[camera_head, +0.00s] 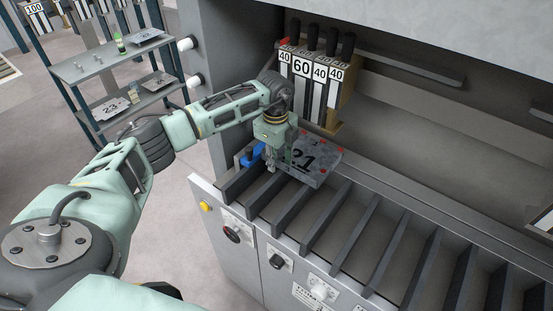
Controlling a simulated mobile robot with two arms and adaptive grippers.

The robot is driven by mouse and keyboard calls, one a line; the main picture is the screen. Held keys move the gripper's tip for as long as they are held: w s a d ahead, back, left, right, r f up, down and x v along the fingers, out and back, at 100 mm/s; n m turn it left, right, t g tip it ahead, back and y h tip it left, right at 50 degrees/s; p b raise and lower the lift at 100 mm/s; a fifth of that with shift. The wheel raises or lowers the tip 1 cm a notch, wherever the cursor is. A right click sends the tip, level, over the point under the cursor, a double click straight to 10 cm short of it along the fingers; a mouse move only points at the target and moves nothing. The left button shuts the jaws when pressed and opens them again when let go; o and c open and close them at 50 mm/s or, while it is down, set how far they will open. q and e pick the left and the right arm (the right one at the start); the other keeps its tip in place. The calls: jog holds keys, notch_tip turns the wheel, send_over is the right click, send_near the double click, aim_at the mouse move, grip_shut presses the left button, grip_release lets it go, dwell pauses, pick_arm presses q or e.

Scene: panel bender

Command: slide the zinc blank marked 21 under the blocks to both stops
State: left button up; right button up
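The grey zinc blank marked 21 (318,163) lies on the slatted front table of the bender, below the upright blocks (317,90) labelled 40, 60, 40 and 40. Small red marks show near its edges. My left gripper (275,165) points down at the blank's left edge, and its fingertips overlap the blank in the picture. Whether the fingers are closed on it is too small to tell. A blue piece (252,157), perhaps a stop, stands just left of the gripper. The blank's rear edge is partly behind my wrist. My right gripper is out of view.
Dark slats (325,217) with open gaps run along the front table to the right. A shelf rack (112,60) at the back left holds other plates, one marked 23 (110,107). Knobs (232,235) sit on the front panel.

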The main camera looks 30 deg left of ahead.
aim_at(269, 181)
pick_arm(q)
jog(key=shift+d+f, duration=0.1)
jog(key=s+p, duration=0.1)
jog(key=s, duration=0.1)
jog(key=s+p, duration=0.1)
jog(key=s+d+p, duration=0.1)
jog(key=s, duration=0.1)
jog(key=shift+s, duration=0.3)
notch_tip(269, 181, up, 9)
jog(key=p, duration=0.6)
jog(key=shift+d, duration=0.2)
jog(key=shift+w+f, duration=0.1)
jog(key=shift+w, duration=0.1)
